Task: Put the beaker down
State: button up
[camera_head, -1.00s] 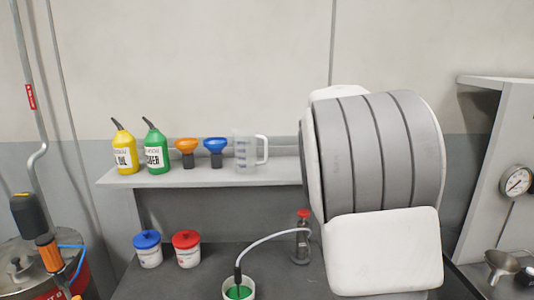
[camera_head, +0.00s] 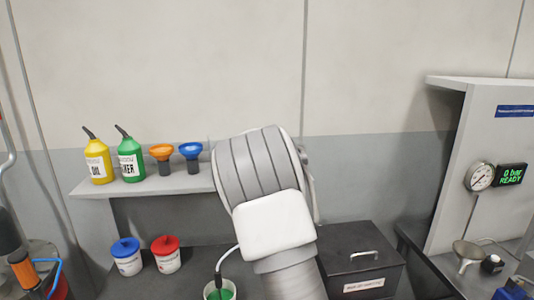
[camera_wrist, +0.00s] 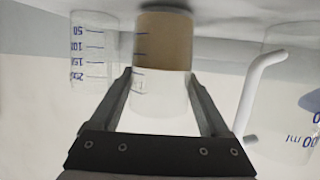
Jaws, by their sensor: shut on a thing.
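In the wrist view, my gripper (camera_wrist: 161,78) is shut on a clear beaker (camera_wrist: 164,42) with a brown layer at the picture's top end. The fingers lie on either side of its clear part. The wrist picture appears inverted, with a pale grey surface along its top. Whether the beaker touches that surface I cannot tell. In the head view, my own arm hides the gripper and the beaker.
Another clear graduated beaker (camera_wrist: 92,50) is close on the left in the wrist view, and a jug (camera_wrist: 290,110) with a white handle on the right. A shelf (camera_head: 150,186) holds bottles and funnels. A black box (camera_head: 362,270) sits on the bench below.

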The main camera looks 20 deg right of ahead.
jog(key=shift+f, duration=0.15)
jog(key=o, duration=1.6)
jog(key=shift+c, duration=0.2)
jog(key=v, duration=1.2)
jog(key=shift+a, duration=0.1)
